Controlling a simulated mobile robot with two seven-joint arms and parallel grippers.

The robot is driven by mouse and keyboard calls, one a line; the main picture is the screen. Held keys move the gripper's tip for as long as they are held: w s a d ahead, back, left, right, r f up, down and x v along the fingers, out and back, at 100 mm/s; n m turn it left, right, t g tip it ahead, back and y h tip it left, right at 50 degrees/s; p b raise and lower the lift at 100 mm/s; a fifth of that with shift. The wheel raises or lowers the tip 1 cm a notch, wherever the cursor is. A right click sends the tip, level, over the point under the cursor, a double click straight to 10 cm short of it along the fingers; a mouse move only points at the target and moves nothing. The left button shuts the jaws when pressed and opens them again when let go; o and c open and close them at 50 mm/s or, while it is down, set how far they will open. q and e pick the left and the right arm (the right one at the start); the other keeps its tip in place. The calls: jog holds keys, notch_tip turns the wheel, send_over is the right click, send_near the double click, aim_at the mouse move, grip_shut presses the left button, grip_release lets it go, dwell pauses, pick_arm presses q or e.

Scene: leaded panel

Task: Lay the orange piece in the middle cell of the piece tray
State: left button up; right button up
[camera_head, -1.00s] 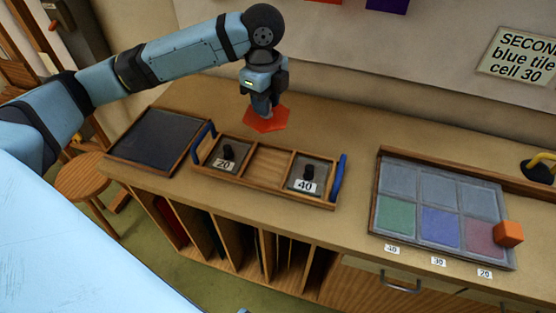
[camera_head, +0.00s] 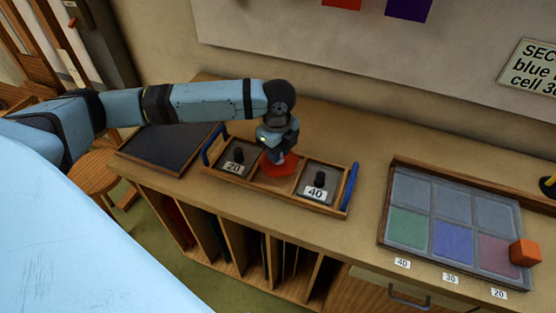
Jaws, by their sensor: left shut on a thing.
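The orange piece (camera_head: 281,169), a flat red-orange plate, is at the middle cell of the piece tray. My left gripper (camera_head: 275,156) is shut on it from above and covers part of it. I cannot tell whether the piece touches the tray floor. The piece tray (camera_head: 262,185) is wooden with three cells and blue end handles. Its left cell holds a dark knobbed weight marked 20 (camera_head: 237,157), its right cell one marked 40 (camera_head: 319,183). My right gripper is not in view.
A dark framed board (camera_head: 165,147) lies left of the tray. At the right is a leaded panel (camera_head: 435,210) of grey, green, blue and red panes, with an orange cube (camera_head: 524,252) at its corner. The bench top between tray and panel is clear.

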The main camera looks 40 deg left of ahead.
pick_arm(q)
notch_tip(320, 180, down, 4)
dwell(0.4)
jog(key=o, duration=0.8)
jog(key=shift+f, duration=0.1)
notch_tip(320, 180, up, 12)
jog(key=shift+r, duration=0.15)
dwell(0.3)
